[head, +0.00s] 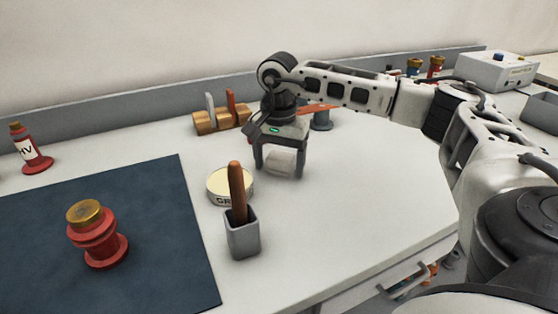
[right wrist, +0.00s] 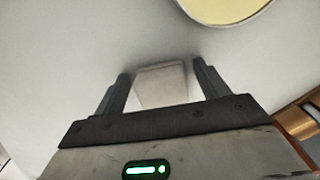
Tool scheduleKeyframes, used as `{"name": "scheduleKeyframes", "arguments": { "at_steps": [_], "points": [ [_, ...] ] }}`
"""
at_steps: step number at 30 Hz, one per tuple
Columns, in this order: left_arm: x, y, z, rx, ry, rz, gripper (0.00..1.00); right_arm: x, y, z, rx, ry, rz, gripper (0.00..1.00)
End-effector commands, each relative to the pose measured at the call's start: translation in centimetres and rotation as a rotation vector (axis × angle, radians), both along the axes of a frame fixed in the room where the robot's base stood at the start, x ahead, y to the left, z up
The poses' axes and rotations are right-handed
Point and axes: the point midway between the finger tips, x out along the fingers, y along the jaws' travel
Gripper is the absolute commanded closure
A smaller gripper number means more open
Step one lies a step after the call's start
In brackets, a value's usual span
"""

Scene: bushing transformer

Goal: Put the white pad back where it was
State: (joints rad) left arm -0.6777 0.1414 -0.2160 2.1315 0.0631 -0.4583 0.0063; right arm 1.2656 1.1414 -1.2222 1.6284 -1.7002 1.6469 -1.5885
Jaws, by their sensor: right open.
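The white pad (head: 281,161) is a small pale block on the table, just right of and behind the round tin. It also shows in the right wrist view (right wrist: 162,85), between the two fingers. My right gripper (head: 279,172) is open and points down, with one finger on each side of the pad. In the right wrist view my gripper (right wrist: 160,85) shows a gap between each finger and the pad, at least toward the tips. Whether the pad touches the table fully is hard to tell. My left gripper is not in view.
A round cream tin (head: 219,181) and a grey cup (head: 243,236) with a brown handle stand close by. A wooden rack (head: 222,122) is behind. A red bushing (head: 96,238) stands on the dark mat (head: 165,240). A red HV bottle (head: 31,151) is far left.

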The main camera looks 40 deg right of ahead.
Motion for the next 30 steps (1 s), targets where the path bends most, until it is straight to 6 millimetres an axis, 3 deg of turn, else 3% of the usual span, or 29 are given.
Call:
{"name": "scheduleKeyframes", "arguments": {
  "at_steps": [5, 18, 24, 30],
  "points": [
    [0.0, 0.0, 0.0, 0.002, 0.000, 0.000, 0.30, 0.1, 0.1, 1.9, 0.001, -0.004, 0.000, 0.26],
    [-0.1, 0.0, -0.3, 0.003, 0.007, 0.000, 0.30, 0.0, 0.1, 10.7, 0.001, -0.003, 0.001, 0.26],
    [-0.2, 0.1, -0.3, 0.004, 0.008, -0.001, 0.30, 0.0, 0.1, 12.2, 0.000, -0.001, 0.000, 0.26],
    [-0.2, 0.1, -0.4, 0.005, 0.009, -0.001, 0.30, 0.0, 0.1, 12.3, 0.000, 0.000, 0.000, 0.26]
  ]
}}
